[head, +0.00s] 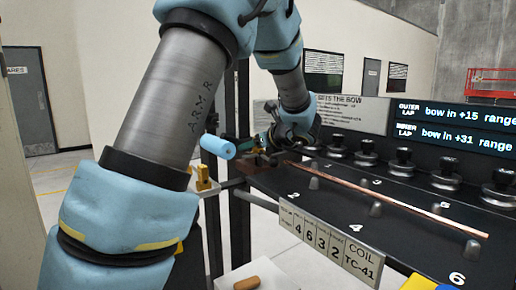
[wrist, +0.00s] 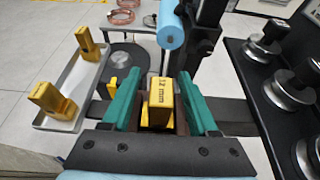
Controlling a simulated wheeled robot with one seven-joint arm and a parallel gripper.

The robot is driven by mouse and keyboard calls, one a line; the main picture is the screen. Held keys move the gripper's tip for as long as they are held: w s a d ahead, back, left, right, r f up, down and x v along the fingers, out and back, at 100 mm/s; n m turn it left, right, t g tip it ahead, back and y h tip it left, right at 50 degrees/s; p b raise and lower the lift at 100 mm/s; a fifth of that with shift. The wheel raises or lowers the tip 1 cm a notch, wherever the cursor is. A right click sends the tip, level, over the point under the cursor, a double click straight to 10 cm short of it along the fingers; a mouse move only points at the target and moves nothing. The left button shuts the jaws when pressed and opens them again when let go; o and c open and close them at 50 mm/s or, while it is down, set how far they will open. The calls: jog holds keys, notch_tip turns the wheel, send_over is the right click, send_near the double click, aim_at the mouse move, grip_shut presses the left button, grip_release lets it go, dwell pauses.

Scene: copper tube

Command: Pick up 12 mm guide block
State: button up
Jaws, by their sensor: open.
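The yellow guide block marked "12 mm" (wrist: 160,103) stands between the two green fingers of my gripper (wrist: 158,82) in the wrist view. The fingers are apart, with a finger on either side of the block and a visible gap at least on the right. A dark brown part shows around the block's sides. In the head view my gripper (head: 268,140) is over the near left end of the black bench, by a brown fixture (head: 256,163). I cannot make out the 12 mm block there.
A grey tray (wrist: 73,82) left of my gripper holds two other yellow blocks (wrist: 52,100). A light blue cylinder (wrist: 170,25) stands out just beyond my fingers. The black bench (head: 345,205) carries a copper tube (head: 400,205) and a row of black-knobbed rollers (head: 403,163).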

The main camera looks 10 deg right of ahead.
grip_shut()
dwell(0.5)
